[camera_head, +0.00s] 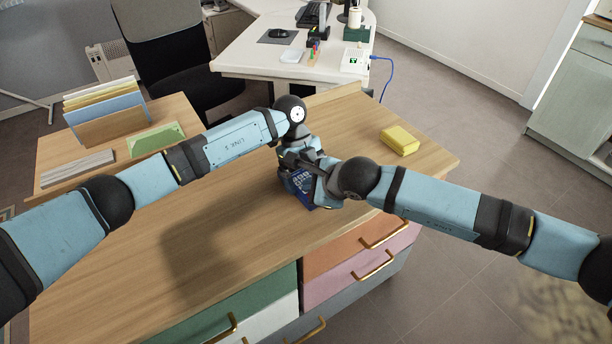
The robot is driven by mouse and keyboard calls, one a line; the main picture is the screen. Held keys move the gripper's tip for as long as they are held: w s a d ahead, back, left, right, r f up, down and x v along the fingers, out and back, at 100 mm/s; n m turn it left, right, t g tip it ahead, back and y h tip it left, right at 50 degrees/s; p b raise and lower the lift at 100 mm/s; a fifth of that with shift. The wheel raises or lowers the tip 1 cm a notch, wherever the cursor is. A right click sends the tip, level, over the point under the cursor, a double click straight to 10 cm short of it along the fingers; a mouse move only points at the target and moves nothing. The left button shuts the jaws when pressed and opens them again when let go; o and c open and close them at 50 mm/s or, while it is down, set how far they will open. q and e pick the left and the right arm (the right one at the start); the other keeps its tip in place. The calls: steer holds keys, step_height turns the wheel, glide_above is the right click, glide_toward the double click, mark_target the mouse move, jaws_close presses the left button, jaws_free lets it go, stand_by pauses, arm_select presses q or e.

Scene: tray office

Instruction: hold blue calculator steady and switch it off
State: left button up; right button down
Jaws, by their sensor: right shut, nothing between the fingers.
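The blue calculator (299,188) is on the wooden desktop near its front edge, above the drawers. Only part of its blue body and some keys show; both grippers cover the rest. My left gripper (293,165) is at the calculator's far side, pointing down close to it. Its fingers are mostly hidden, so I cannot tell whether it touches the calculator. My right gripper (318,186) is shut and empty, over the calculator's right part. I cannot tell whether its fingertips touch it. The calculator's switch cannot be made out.
A yellow block (399,140) lies on the desktop (220,240) to the right. The desktop's front left is clear. A white desk (258,57) stands behind.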

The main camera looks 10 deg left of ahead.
steer(key=shift+f, duration=0.15)
stand_by(0.5)
steer(key=shift+r, duration=0.6)
steer(key=shift+r, duration=0.1)
step_height(320, 180, up, 6)
steer(key=shift+f, duration=0.1)
stand_by(0.5)
arm_select(q)
steer(key=o, duration=0.7)
steer(key=shift+r, duration=0.1)
